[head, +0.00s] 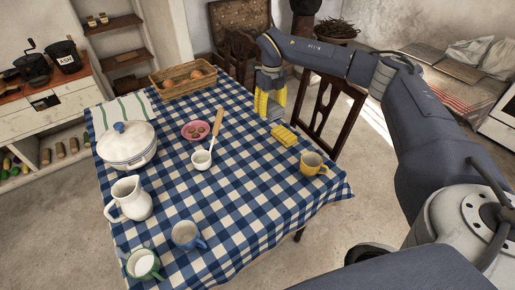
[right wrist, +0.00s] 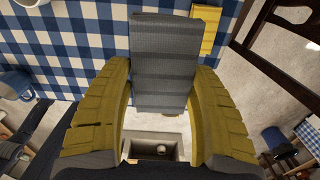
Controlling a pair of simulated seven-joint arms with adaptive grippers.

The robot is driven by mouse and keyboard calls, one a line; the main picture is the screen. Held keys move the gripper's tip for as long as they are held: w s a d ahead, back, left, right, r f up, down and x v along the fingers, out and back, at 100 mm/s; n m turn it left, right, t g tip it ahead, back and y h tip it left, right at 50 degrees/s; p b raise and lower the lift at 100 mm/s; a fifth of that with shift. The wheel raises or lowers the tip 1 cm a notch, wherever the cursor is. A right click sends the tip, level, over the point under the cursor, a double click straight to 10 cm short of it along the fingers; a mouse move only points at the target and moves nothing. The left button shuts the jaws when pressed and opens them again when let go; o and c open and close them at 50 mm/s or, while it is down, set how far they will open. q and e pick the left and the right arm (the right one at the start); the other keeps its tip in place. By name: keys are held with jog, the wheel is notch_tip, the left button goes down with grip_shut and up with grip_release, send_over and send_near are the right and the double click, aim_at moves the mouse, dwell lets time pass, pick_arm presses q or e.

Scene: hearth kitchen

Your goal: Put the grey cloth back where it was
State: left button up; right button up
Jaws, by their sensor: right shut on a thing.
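The grey cloth (right wrist: 163,45) is a folded, ribbed strip between the yellow fingers of my right gripper (right wrist: 162,82) in the right wrist view. My right gripper is shut on it. In the head view the right gripper (head: 269,104) points down at the table's far right edge, and a little of the grey cloth (head: 276,113) shows by its fingertips. I cannot tell whether the cloth touches the table. A folded yellow cloth (head: 285,135) lies just in front of it; it also shows in the right wrist view (right wrist: 208,30). My left gripper is not in view.
A dark chair (head: 329,115) stands at the right edge.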

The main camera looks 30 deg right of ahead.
aim_at(269, 149)
jog(key=f, duration=2)
jog(key=shift+s+d, duration=0.1)
jog(key=shift+s, duration=0.15)
jog(key=o, duration=0.9)
jog(key=shift+f, duration=0.1)
notch_tip(269, 149, up, 12)
jog(key=shift+r, duration=0.15)
